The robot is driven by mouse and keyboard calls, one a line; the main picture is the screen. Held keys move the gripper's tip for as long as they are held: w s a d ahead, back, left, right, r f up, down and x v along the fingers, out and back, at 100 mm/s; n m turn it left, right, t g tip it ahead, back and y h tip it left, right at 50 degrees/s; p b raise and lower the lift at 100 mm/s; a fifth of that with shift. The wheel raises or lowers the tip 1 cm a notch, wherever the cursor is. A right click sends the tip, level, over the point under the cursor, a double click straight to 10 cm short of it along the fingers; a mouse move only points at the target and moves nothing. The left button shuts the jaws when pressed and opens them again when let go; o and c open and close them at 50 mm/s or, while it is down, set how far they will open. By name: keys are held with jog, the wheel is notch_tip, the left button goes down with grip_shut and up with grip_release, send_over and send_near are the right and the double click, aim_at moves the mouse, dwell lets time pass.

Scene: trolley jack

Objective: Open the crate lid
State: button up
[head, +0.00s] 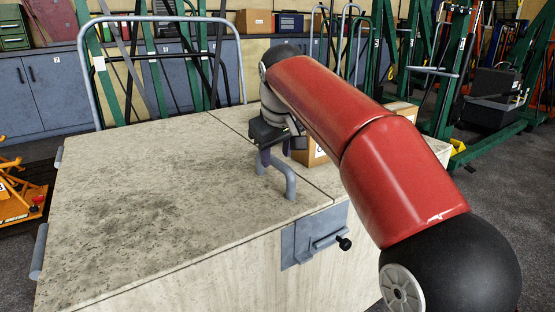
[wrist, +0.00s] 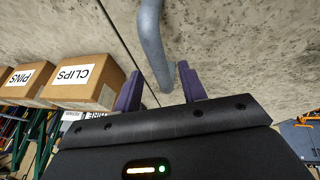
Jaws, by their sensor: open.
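The crate (head: 215,280) is a large pale wooden box. Its lid (head: 130,175) is the broad, stained left part of the top, bounded on the right by a seam. A grey bar handle (head: 289,183) stands on the lid close to the seam. My gripper (head: 262,160) is open at the handle. In the wrist view, the purple fingers of my gripper (wrist: 160,72) stand on either side of the handle (wrist: 151,35), with a gap visible. A grey latch plate with a black-knobbed bolt (head: 318,240) is on the crate's front face. My arm hides part of the top's right side.
Cardboard boxes stand right of the seam; the wrist view shows one labelled CLIPS (wrist: 85,82) and one labelled PINS (wrist: 25,83). A grey tubular rail (head: 160,18) rises behind the crate. An orange jack (head: 20,195) is at left, green lifting frames (head: 445,90) at right.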

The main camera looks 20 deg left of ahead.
jog(key=shift+w+a+f, duration=0.1)
jog(key=shift+w+f, duration=0.2)
jog(key=shift+f, duration=0.35)
grip_shut()
jog(key=shift+r, duration=0.1)
